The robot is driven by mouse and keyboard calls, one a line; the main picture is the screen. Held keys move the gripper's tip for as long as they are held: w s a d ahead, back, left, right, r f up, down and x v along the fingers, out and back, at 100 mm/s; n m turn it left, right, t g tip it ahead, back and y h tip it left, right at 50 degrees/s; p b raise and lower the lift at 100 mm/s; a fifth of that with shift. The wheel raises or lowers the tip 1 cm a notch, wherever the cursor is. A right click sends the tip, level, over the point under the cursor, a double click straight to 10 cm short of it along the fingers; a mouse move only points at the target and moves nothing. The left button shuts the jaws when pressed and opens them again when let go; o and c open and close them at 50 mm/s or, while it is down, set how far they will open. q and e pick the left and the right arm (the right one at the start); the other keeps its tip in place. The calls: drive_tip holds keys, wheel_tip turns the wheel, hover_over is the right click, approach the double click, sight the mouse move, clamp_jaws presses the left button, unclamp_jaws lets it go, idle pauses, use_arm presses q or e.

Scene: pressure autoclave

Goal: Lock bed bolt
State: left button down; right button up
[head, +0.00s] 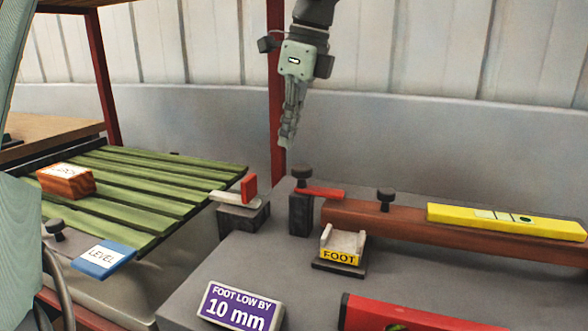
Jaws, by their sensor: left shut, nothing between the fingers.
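A sliding bolt with an upright red handle (249,188) and a pale bar sits on a dark block (243,217) at the right edge of the green slatted bed (165,180). I take it for the bed bolt. Its bar points left, to the bed's edge; I cannot tell whether it engages the bed. My left gripper (287,140) hangs from the top, fingers down and shut, empty. In the picture it is above and right of the red handle, apart from it. My right gripper is not in view.
Right of the bolt stand a dark post with a black knob and red lever (320,193), a FOOT block (343,245), and a brown beam (385,222) carrying a yellow level (505,221). A purple sign (240,306) is in front. A brown block (66,181) lies on the bed.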

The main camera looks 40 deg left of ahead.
use_arm(q)
drive_tip(key=shift+s+a+f+p, duration=0.25)
drive_tip(key=shift+a+f, duration=0.7)
drive_tip(key=shift+f, duration=0.6)
drive_tip(key=shift+s+a+f+p, duration=0.15)
drive_tip(key=shift+s+a+f, duration=0.1)
drive_tip(key=shift+a+f, duration=1)
drive_tip(key=shift+s+a+f+p, duration=0.25)
drive_tip(key=shift+a+f, duration=0.45)
drive_tip(key=shift+f, duration=1.1)
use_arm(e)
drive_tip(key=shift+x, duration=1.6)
use_arm(q)
drive_tip(key=shift+a, duration=0.1)
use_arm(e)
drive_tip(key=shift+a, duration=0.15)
use_arm(q)
drive_tip(key=a, duration=0.2)
drive_tip(key=s+a+b, duration=0.1)
drive_tip(key=a, duration=0.1)
drive_tip(key=shift+s+a, duration=0.15)
drive_tip(key=shift+s, duration=0.05)
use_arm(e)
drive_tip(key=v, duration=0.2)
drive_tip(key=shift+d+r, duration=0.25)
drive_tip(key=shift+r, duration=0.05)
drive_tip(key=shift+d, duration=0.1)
